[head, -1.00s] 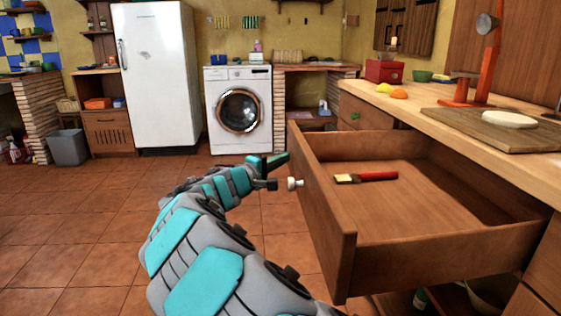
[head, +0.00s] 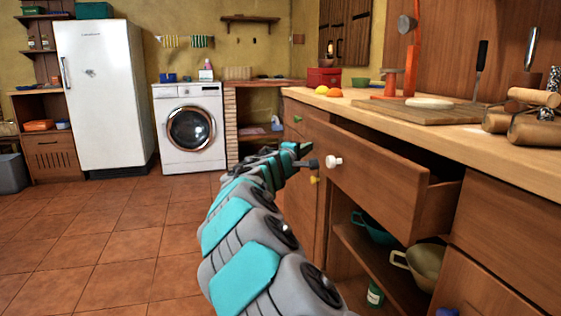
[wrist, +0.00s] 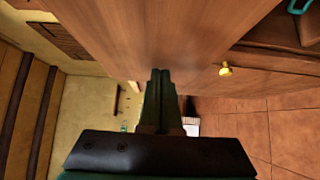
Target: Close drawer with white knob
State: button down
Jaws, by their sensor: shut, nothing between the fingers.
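The drawer (head: 375,180) with the white knob (head: 333,161) sits under the wooden counter and is partly open. Its side wall and a dark gap show at its right end. My gripper (head: 306,156) is shut and empty, just left of the white knob at the drawer front. In the wrist view my closed fingers (wrist: 160,75) point at the wooden drawer front (wrist: 170,35). Whether they touch it I cannot tell. The white knob is not visible in the wrist view.
A yellow knob (head: 314,180) is on the cabinet below. An open shelf under the drawer holds a teal bowl (head: 372,228) and a beige pot (head: 420,262). The counter (head: 350,105) carries a cutting board (head: 420,110). The tiled floor (head: 120,235) on the left is clear.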

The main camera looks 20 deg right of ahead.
jog(key=d+b, duration=0.2)
jog(key=d, duration=0.7)
jog(key=shift+d, duration=0.3)
